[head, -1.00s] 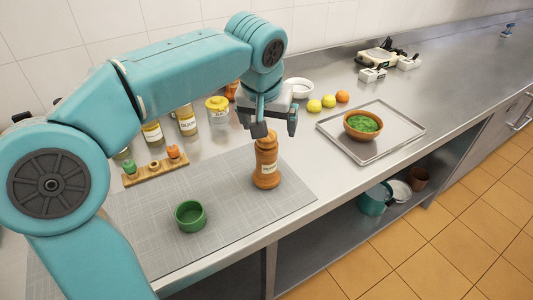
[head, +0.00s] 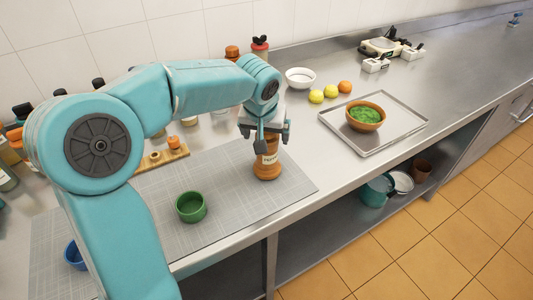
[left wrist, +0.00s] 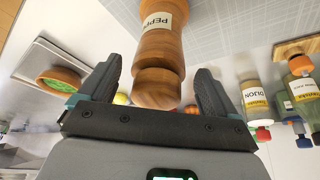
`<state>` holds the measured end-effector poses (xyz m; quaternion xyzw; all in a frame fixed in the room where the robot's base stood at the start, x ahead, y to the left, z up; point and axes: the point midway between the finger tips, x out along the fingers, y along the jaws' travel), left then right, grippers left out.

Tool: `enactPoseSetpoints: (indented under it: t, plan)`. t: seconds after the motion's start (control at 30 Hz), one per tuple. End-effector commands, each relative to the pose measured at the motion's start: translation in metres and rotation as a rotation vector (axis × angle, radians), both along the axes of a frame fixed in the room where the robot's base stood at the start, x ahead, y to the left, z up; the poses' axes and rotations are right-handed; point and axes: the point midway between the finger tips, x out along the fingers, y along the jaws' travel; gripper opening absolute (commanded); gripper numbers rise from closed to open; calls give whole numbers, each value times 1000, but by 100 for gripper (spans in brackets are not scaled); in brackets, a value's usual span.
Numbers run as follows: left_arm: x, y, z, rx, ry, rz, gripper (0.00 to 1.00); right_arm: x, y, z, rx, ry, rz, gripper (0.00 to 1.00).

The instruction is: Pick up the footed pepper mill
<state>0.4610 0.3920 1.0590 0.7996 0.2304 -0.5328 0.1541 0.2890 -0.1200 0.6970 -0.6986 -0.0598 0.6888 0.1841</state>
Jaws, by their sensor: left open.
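The pepper mill (head: 267,165) is brown wood with a white label and stands upright on the grey mat. Its top is hidden behind my left gripper in the head view. My left gripper (head: 268,138) is open, pointing down over the mill's upper part. In the left wrist view the mill (left wrist: 160,55) shows between the two open fingers (left wrist: 158,92), its rounded head nearest the palm. My right gripper is not in view.
A green cup (head: 190,207) stands on the grey mat (head: 230,215) left of the mill. A metal tray (head: 395,137) with a bowl of greens (head: 365,116) lies to the right. A wooden holder (head: 165,157), bottles and fruit sit behind.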

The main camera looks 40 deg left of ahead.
Motion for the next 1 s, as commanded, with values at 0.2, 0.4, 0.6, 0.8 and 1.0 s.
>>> enactPoseSetpoints:
  t: [0.2, 0.4, 0.6, 0.8, 1.0]
  plan:
    - [9, 6, -22, -1, 1, 1, 92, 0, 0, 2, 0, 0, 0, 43]
    - [9, 6, -22, 0, 0, 1, 92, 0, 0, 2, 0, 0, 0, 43]
    - [9, 6, -22, -1, 1, 1, 30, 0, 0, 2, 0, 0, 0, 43]
    - [9, 6, -21, -1, -2, 1, 0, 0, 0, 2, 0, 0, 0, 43]
    - [9, 6, -18, 0, -1, 1, 0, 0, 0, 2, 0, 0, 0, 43]
